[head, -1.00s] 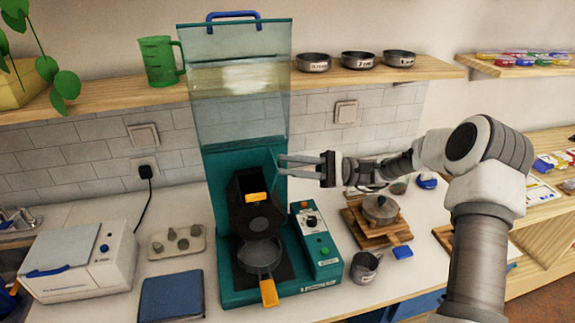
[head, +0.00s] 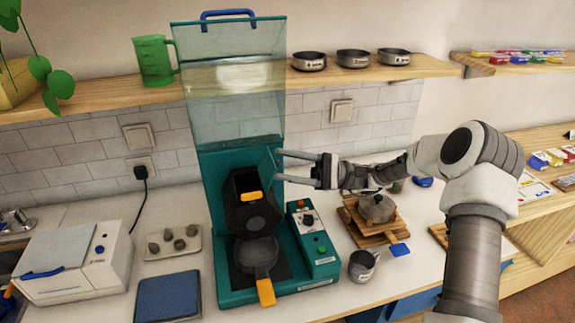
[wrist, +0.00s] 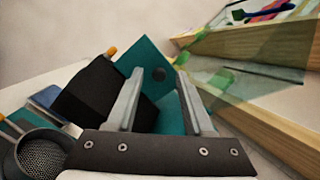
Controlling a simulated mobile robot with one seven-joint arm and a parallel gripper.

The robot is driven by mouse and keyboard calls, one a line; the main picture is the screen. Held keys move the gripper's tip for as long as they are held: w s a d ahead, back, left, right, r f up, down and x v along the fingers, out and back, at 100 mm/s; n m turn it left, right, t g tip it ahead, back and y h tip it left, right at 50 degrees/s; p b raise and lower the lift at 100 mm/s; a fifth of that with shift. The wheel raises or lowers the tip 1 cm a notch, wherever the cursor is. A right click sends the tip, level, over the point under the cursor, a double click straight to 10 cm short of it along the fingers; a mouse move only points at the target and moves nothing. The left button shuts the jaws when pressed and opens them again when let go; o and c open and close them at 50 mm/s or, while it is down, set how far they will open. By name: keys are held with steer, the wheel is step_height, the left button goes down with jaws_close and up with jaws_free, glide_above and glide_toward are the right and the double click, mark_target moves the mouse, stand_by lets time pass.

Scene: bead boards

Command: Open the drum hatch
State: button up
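A teal machine (head: 225,297) stands on the counter with a black drum (head: 237,188) in its middle. An orange handle (head: 251,196) sits at the drum's front, above a dark faceted front part (head: 250,217). I cannot tell which dark part is the hatch or how it stands. My gripper (head: 279,165) is open at the machine's right side, right of the drum and above the handle. In the wrist view its fingers (wrist: 161,78) are apart, with a teal side panel (wrist: 148,58) beyond them and the orange handle (wrist: 112,52) left of them. Nothing shows in its grip.
A clear cover (head: 235,90) with a blue handle rises above the machine. A pan with an orange grip (head: 265,291) is below the drum. A control box (head: 308,235) is at the right. A wooden shelf (head: 440,67) runs behind; a pot (head: 376,208) stands right.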

steer(key=b+v, duration=0.2)
steer(key=v, duration=1.5)
steer(key=shift+d+b, duration=0.25)
steer(key=shift+b, duration=0.1)
steer(key=shift+f, duration=0.1)
steer(key=s+a+r+n+t+h, duration=0.15)
steer(key=s+a+r+h, duration=0.35)
steer(key=s+a+h, duration=0.65)
steer(key=s+d+n+t+h, duration=0.1)
steer(key=s+d+t+h, duration=0.2)
steer(key=s, duration=0.3)
steer(key=s+d+r+n+t+h, duration=0.1)
steer(key=s+d+n+t+h, duration=0.1)
steer(key=s, duration=0.4)
steer(key=s+d+r+n+t+h, duration=0.1)
steer(key=s+d+t+h, duration=0.3)
steer(key=s+t+h, duration=0.1)
steer(key=shift+s+r, duration=0.15)
steer(key=shift+s, duration=0.6)
steer(key=shift+d+n, duration=0.2)
steer(key=shift+n, duration=0.15)
